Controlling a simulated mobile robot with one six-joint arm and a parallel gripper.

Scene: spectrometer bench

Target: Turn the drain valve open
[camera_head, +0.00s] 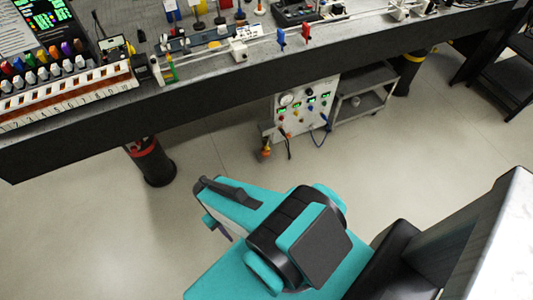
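A white panel unit (305,104) with a gauge, green displays and several coloured knobs stands under the bench. A small orange and yellow fitting (265,151) sits low at its left side, close to the floor. It may be the drain valve, but it is too small to tell its handle position. My teal and black arm fills the lower middle of the view. My gripper (217,226) seems to be at the arm's left end, mostly hidden by my own arm. It is apart from the panel unit, with floor between. Its fingers cannot be made out clearly.
The bench (210,112) crosses the top, with a dark front edge and many instruments on it. Black legs (150,163) support it. A grey shelf cart (364,97) stands right of the panel unit.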

